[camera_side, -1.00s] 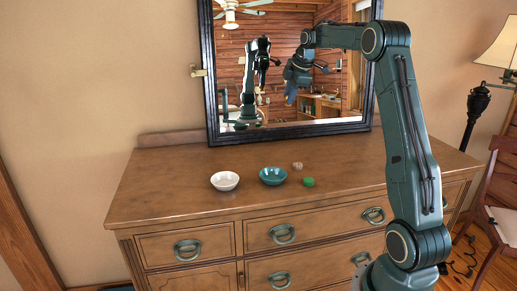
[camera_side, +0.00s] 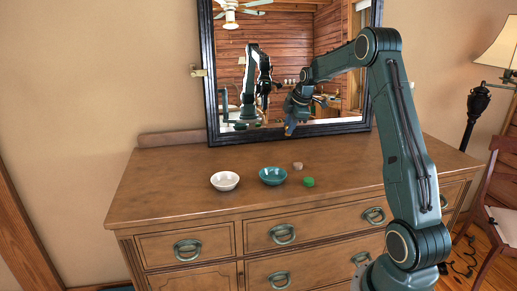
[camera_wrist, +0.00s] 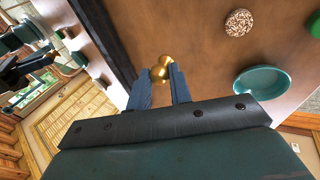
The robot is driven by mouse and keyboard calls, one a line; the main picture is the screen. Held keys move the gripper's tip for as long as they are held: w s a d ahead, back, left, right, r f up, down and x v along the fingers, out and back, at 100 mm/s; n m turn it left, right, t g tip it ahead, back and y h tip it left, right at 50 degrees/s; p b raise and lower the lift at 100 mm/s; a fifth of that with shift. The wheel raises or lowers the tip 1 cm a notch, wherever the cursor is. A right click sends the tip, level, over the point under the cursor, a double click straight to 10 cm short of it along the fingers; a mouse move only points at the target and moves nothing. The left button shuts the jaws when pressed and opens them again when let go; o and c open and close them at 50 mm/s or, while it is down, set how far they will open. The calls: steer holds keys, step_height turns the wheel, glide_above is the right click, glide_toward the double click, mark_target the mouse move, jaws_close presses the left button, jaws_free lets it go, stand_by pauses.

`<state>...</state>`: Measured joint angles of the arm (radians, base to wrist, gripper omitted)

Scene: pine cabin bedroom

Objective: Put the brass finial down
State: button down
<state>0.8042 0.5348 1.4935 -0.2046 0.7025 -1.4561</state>
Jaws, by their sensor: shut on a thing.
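The brass finial (camera_wrist: 161,69) is a shiny gold knob in the wrist view. My gripper (camera_wrist: 158,78) is shut on it, with a blue finger on either side. In the side view my gripper (camera_side: 290,128) hangs above the back of the dresser top (camera_side: 190,155), in front of the mirror. The finial is too small to make out there. A gap seems to lie between the gripper and the wood, but its height is hard to judge.
A white bowl (camera_side: 225,181) and a teal bowl (camera_side: 272,176) stand on the dresser. A speckled brown ball (camera_side: 298,166) and a green object (camera_side: 308,182) lie right of them. The framed mirror (camera_side: 213,100) stands at the back. The dresser's left part is clear.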

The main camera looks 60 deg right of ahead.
steer(key=shift+f, duration=2.35)
steer(key=shift+f, duration=2.1)
steer(key=shift+f, duration=0.1)
steer(key=c, duration=1.3)
jaws_free()
steer(key=v, duration=1.2)
